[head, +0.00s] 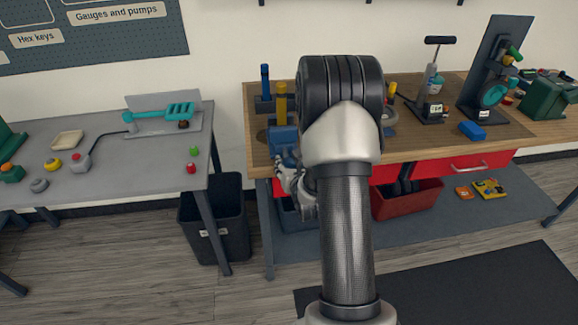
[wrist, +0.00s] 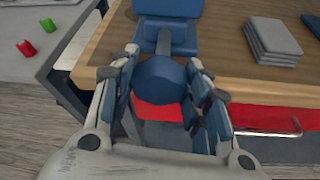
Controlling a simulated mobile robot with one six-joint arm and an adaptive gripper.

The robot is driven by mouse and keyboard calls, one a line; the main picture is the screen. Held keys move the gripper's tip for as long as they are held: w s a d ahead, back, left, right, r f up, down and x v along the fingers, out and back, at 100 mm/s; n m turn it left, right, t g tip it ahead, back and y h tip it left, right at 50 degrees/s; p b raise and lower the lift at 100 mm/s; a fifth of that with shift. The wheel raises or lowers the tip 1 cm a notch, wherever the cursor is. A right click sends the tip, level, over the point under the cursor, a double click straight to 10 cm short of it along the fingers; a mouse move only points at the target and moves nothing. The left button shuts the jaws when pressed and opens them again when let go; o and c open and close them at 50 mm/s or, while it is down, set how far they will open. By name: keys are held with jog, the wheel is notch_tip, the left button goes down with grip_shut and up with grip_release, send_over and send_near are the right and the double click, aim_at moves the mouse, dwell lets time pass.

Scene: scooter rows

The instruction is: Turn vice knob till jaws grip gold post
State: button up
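The blue vice (head: 283,138) sits at the left front edge of the wooden bench, and its body also shows at the top of the wrist view (wrist: 168,10). The gold post (head: 281,103) stands upright at the vice in the head view; the wrist view does not show it. The round blue vice knob (wrist: 160,80) faces me on the end of its screw. My gripper (head: 285,172) is at the bench edge in front of the vice. In the wrist view its fingers (wrist: 160,65) stand on both sides of the knob, very close to it; contact is unclear. The jaw gap is hidden.
The wooden bench (head: 440,137) carries a pump, a stand and a blue block to the right. Red drawers (wrist: 230,118) lie below its edge. A grey table (head: 130,178) and a dark bin (head: 225,240) are to the left.

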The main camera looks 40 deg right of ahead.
jog(key=c, duration=0.5)
jog(key=m+t+y, duration=0.1)
jog(key=m, duration=0.1)
jog(key=shift+d+m, duration=0.15)
jog(key=shift+m, duration=0.15)
jog(key=shift+m+t+y, duration=0.8)
jog(key=shift+m, duration=0.5)
jog(key=o, duration=1.1)
